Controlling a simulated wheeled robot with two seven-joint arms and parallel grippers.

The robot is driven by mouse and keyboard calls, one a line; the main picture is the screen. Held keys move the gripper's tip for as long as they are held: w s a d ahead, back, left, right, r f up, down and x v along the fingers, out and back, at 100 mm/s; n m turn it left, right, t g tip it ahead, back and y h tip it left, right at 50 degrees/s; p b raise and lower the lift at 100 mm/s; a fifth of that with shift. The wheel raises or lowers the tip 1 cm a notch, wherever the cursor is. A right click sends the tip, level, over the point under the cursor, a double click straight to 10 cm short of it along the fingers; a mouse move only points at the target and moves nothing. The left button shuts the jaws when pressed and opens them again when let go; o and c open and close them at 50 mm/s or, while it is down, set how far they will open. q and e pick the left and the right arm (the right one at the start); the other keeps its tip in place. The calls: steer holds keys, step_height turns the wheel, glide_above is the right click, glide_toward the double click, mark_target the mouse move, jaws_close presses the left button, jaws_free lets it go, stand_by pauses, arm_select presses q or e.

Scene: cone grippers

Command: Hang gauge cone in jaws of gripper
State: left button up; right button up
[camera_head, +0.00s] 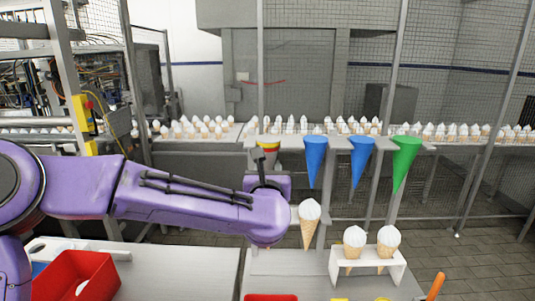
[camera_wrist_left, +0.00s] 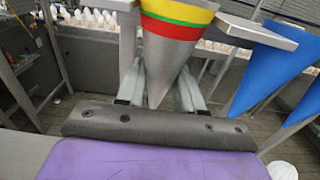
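The gauge cone (camera_head: 268,148) is grey metal with green, yellow and red bands at its wide top. It is point down and nearly upright at the left end of the grey rail (camera_head: 285,142). In the left wrist view the cone (camera_wrist_left: 168,60) shows between two flat grey rail parts, one at its left (camera_wrist_left: 108,4) and one at its right (camera_wrist_left: 258,33). I cannot tell whether it touches them. My left gripper (camera_wrist_left: 160,82) has one finger on each side of the cone's lower part and appears shut on it. My right gripper is out of view.
Two blue cones (camera_head: 314,160) and a green cone (camera_head: 405,160) hang right of the gauge cone. Ice cream cones (camera_head: 309,220) stand below, some in a white stand (camera_head: 368,268). A red bin (camera_head: 75,276) is at lower left. Posts and mesh stand behind.

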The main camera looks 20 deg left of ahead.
mark_target(268, 167)
arm_select(q)
steer(key=shift+c, duration=1.1)
steer(key=shift+r, duration=0.15)
steer(key=shift+r, duration=0.35)
steer(key=shift+b+v, duration=0.65)
steer(key=shift+v, duration=1.1)
steer(key=shift+b+v, duration=0.7)
steer(key=shift+v, duration=1.8)
